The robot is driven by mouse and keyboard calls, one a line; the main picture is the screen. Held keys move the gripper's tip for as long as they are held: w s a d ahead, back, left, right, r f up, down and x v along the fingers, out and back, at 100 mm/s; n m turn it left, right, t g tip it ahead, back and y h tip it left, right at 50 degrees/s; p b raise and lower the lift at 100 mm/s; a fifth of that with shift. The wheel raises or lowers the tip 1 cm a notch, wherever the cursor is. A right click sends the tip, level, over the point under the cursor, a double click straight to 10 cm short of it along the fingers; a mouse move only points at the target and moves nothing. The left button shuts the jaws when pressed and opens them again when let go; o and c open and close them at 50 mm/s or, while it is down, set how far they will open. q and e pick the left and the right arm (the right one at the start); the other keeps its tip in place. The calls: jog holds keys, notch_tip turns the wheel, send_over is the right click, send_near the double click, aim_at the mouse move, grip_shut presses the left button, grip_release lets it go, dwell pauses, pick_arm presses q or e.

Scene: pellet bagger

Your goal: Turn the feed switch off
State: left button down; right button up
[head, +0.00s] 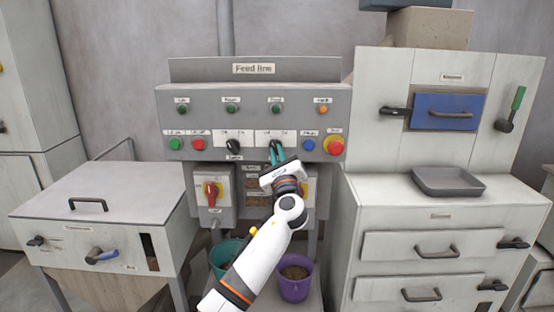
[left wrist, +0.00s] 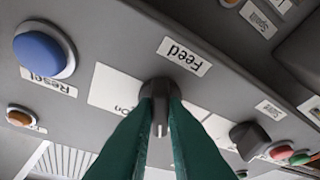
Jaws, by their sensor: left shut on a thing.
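The feed switch (left wrist: 158,100) is a black rotary knob with a white line on the grey control panel. In the left wrist view its "Feed" label reads upside down, and an "On" marking shows on the plate to its left. The white line points down in that view; which setting this is I cannot tell for sure. My left gripper (head: 275,152) is at the panel, its green fingers shut on the knob (left wrist: 157,118). In the head view the fingers mostly hide the knob. My right gripper is not in view.
A blue reset button (left wrist: 44,50) is close beside the switch. A second black knob (head: 233,146) is to the left and a red stop button (head: 333,146) to the right. Below are a red-handled switch (head: 212,190) and a purple bucket (head: 296,282).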

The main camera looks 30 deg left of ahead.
pick_arm(q)
jog(key=shift+n, duration=0.3)
jog(key=c, duration=1.5)
grip_release()
jog(key=shift+o, duration=0.2)
jog(key=b+v, duration=0.1)
jog(key=v, duration=1.1)
jog(key=shift+b, duration=0.35)
